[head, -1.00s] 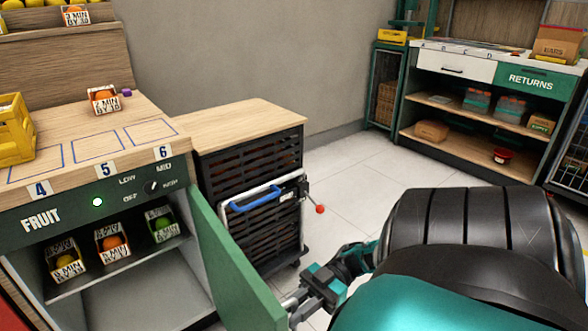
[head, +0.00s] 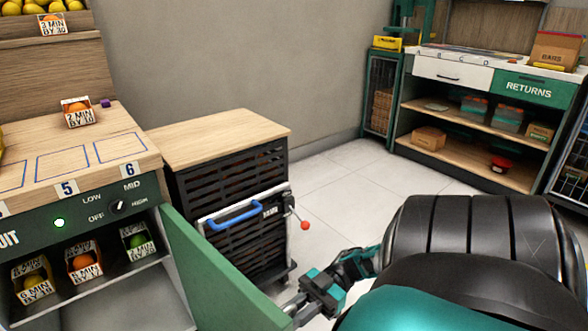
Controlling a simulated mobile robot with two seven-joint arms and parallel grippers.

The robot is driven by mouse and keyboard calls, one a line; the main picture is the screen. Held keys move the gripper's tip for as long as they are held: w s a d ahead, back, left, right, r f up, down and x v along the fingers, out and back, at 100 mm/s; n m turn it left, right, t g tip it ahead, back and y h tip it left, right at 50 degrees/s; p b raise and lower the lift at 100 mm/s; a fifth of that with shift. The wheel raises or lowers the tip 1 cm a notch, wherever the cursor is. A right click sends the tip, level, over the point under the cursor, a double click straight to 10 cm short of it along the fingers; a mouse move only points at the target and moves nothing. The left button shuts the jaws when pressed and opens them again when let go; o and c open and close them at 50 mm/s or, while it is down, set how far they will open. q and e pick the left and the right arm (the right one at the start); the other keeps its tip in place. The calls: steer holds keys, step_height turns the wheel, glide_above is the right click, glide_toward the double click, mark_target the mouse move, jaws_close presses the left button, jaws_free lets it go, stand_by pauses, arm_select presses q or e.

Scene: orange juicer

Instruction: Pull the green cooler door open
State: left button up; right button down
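The green cooler door (head: 215,275) stands swung open at the right side of the fruit cooler (head: 90,222) in the head view. Inside the cooler, several small fruit boxes sit on a shelf, one with an orange (head: 83,262) among them. My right gripper (head: 298,303) is at the outer edge of the door, low in the view. Its fingertips are partly hidden at the door edge, so I cannot tell whether it is shut on a handle. My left gripper is not in view.
A wood-topped black cart (head: 235,160) with a blue handle (head: 234,215) stands behind the door. A red-knobbed lever (head: 305,225) sticks out from its right. Open tiled floor (head: 345,200) lies right of the cart. The returns shelves (head: 470,140) stand at the back right.

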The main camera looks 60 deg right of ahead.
stand_by(0.4)
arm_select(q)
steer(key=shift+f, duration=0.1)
arm_select(e)
steer(key=c, duration=1.2)
jaws_free()
steer(key=shift+c, duration=0.2)
steer(key=shift+d, duration=0.1)
arm_select(q)
steer(key=b, duration=0.2)
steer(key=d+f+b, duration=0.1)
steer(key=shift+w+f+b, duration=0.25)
steer(key=shift+b, duration=0.1)
arm_select(e)
steer(key=v, duration=1.2)
steer(key=shift+d, duration=0.4)
steer(key=shift+s, duration=0.1)
